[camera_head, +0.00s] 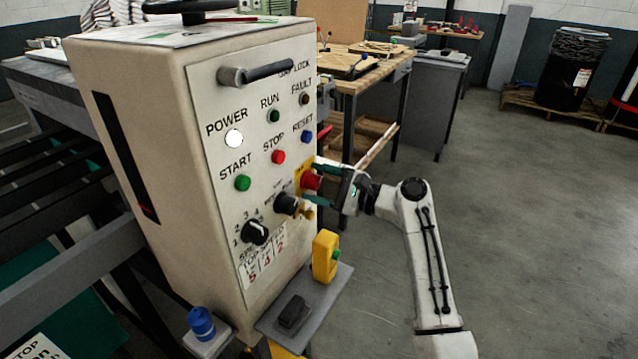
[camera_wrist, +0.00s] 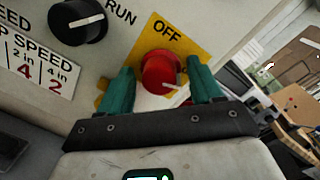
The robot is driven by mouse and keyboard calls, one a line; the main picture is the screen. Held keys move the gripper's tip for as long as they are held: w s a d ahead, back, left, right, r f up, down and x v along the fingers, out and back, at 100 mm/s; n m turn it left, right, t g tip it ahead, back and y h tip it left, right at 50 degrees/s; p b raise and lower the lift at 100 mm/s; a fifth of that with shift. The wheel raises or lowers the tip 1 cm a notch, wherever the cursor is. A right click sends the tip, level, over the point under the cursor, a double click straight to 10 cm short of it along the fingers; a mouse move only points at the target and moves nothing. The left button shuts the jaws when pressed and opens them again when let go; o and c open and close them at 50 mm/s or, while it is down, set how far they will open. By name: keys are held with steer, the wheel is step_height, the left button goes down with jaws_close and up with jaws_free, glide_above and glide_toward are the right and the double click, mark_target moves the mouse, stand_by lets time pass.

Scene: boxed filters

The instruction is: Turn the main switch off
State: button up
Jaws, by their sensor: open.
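The main switch is a red rotary knob (camera_wrist: 161,72) on a yellow plate (camera_wrist: 178,38) marked OFF above it. It also shows in the head view (camera_head: 311,180), on the front of the cream machine cabinet. A white pointer line on the knob points to the right and slightly down in the wrist view, away from the OFF label. My gripper (camera_wrist: 160,76), with green fingers, is open around the knob, one finger on each side. It also shows in the head view (camera_head: 322,186). Whether the fingers touch the knob I cannot tell.
A black selector knob (camera_head: 286,203) sits left of the switch, with a speed knob (camera_head: 255,231) further left. Push buttons and lamps are above. Open floor lies to the right.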

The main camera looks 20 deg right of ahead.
steer(key=shift+f, duration=0.1)
steer(key=c, duration=0.9)
